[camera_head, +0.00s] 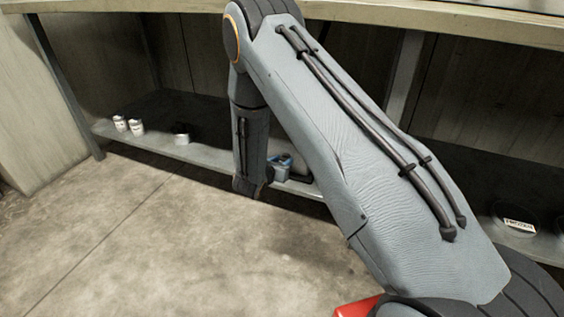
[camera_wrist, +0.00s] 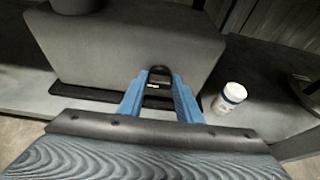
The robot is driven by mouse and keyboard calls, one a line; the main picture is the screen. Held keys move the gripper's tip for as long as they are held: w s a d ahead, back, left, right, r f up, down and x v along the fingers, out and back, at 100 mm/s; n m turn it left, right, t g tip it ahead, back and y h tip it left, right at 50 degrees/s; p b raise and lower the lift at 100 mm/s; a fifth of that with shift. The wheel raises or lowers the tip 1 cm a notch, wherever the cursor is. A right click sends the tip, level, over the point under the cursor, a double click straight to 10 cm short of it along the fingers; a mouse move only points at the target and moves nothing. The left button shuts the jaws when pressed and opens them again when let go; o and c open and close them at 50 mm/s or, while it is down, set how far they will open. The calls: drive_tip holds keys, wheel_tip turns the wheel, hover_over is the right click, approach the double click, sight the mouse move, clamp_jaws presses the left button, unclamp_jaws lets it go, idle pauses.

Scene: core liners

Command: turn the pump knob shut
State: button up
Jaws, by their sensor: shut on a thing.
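In the wrist view a large grey block-shaped body, which looks like the pump (camera_wrist: 120,55), stands on a dark base on the shelf. A small dark knob (camera_wrist: 160,70) sticks out low on its near face. The blue fingers of my gripper (camera_wrist: 159,84) are shut on the knob, one on each side. The angle of the knob is hard to read. In the head view my arm reaches down to the shelf, and a small blue shape (camera_head: 283,165) shows beside its end; I cannot tell whether it is my gripper or another thing.
A white jar (camera_wrist: 233,94) stands right of the pump, close to my fingers. Two white cups (camera_head: 128,125) and a dark pot (camera_head: 181,133) stand left on the low shelf (camera_head: 215,154). A container labelled FROZEN (camera_head: 519,226) is at right. The concrete floor (camera_head: 130,230) is clear.

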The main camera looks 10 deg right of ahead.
drive_tip(key=n, duration=0.1)
drive_tip(key=n+h+p, duration=0.1)
drive_tip(key=n+g, duration=0.1)
drive_tip(key=shift+w+a+h, duration=0.25)
drive_tip(key=shift+a+h, duration=0.05)
drive_tip(key=shift+h, duration=0.1)
drive_tip(key=n, duration=0.1)
drive_tip(key=n+h, duration=0.1)
drive_tip(key=shift+w+a+f+n+g+h, duration=0.15)
drive_tip(key=shift+f+n+g+h, duration=0.15)
drive_tip(key=shift+g, duration=0.1)
drive_tip(key=n, duration=0.1)
drive_tip(key=n+h+b, duration=0.1)
drive_tip(key=n+h, duration=0.1)
drive_tip(key=n, duration=0.1)
drive_tip(key=shift+w+a+f+b, duration=0.15)
drive_tip(key=shift+a+f+b, duration=0.05)
drive_tip(key=shift+f+b, duration=0.15)
drive_tip(key=n+b, duration=0.1)
drive_tip(key=n+h+b, duration=0.1)
drive_tip(key=n, duration=0.1)
drive_tip(key=shift+f+n+h, duration=0.2)
drive_tip(key=shift+n+h, duration=0.1)
drive_tip(key=shift+n, duration=0.3)
drive_tip(key=shift+a, duration=0.1)
drive_tip(key=o, duration=1)
drive_tip(key=shift+o, duration=0.2)
